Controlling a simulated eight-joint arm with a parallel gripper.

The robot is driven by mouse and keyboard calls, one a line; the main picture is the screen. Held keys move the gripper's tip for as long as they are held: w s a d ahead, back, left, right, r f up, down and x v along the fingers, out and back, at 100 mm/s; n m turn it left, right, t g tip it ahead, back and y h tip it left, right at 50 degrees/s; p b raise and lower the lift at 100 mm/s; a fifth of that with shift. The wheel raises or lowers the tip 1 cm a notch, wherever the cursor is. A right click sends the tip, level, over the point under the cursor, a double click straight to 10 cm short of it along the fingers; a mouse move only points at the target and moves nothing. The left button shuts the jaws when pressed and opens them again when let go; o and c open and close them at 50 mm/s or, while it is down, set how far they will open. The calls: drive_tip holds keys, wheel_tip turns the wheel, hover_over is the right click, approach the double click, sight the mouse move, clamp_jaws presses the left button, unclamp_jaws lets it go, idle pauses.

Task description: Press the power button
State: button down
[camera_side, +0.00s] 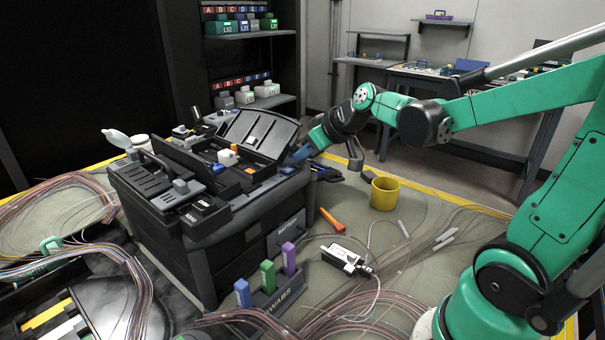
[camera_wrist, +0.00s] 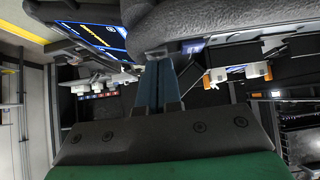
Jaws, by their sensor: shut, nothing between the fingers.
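The black fusion splicer (camera_side: 265,215) stands on the mat in the side view, with its lid (camera_side: 258,133) raised. My gripper (camera_side: 301,153) is at the upper right edge of the splicer, with its blue fingers angled down toward it. In the wrist view my gripper (camera_wrist: 157,62) has its fingers together and empty, tips close to a dark part of the splicer (camera_wrist: 205,22). A lit blue screen (camera_wrist: 100,38) shows to the left of the fingertips. I cannot make out the power button, nor tell whether the fingertips touch the splicer.
A yellow cup (camera_side: 384,194) stands right of the splicer. A white device (camera_side: 345,259), an orange tool (camera_side: 332,220) and a holder of coloured sticks (camera_side: 268,303) are in front. Loose fibres (camera_side: 330,315) cover the front. A shelf (camera_side: 250,34) stands behind.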

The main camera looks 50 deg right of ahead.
drive_tip(key=shift+f, duration=0.9)
drive_tip(key=shift+s, duration=0.1)
drive_tip(key=v, duration=0.8)
drive_tip(key=shift+r, duration=0.3)
drive_tip(key=s+a+f+g, duration=0.2)
drive_tip(key=a+f, duration=0.4)
drive_tip(key=a, duration=0.4)
drive_tip(key=shift+s+f, duration=0.2)
drive_tip(key=shift+s, duration=0.15)
